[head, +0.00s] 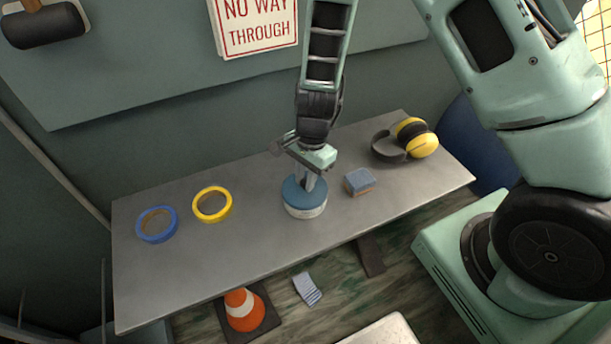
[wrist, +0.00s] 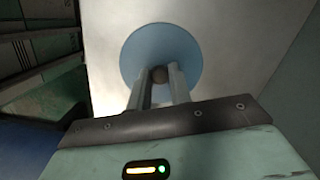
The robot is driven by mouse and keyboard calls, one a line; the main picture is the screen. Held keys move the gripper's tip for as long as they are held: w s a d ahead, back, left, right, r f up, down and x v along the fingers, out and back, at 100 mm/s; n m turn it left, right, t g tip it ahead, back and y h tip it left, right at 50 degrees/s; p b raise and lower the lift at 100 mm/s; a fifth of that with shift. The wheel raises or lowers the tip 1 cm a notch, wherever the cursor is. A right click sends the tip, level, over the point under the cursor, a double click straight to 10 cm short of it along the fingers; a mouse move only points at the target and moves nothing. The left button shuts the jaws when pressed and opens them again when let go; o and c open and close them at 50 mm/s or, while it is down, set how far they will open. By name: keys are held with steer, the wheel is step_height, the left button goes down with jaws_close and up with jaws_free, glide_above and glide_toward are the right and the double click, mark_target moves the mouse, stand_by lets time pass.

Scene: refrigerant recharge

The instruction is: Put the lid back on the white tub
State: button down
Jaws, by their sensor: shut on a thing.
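The white tub (head: 305,211) stands on the grey bench near its middle. The blue round lid (head: 293,190) is over the tub's top and covers its opening; it also shows as a blue disc in the wrist view (wrist: 188,58). My gripper (head: 308,183) points down from above, shut on the lid's small round knob (wrist: 159,74). In the head view the lid looks level and at or very near the rim; I cannot tell whether it is fully seated. My fingers partly hide the knob.
On the grey bench (head: 258,237), a blue-grey block (head: 360,181) is close right of the tub, with yellow ear defenders (head: 416,138) beyond. Yellow tape (head: 212,204) and blue tape (head: 157,224) lie left. A cone (head: 243,310) stands on the floor. The bench is clear between tape and tub.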

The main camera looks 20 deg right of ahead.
stand_by(0.4)
steer(key=c, duration=0.7)
jaws_free()
steer(key=shift+r+p, duration=3.45)
steer(key=shift+r, duration=0.1)
jaws_close()
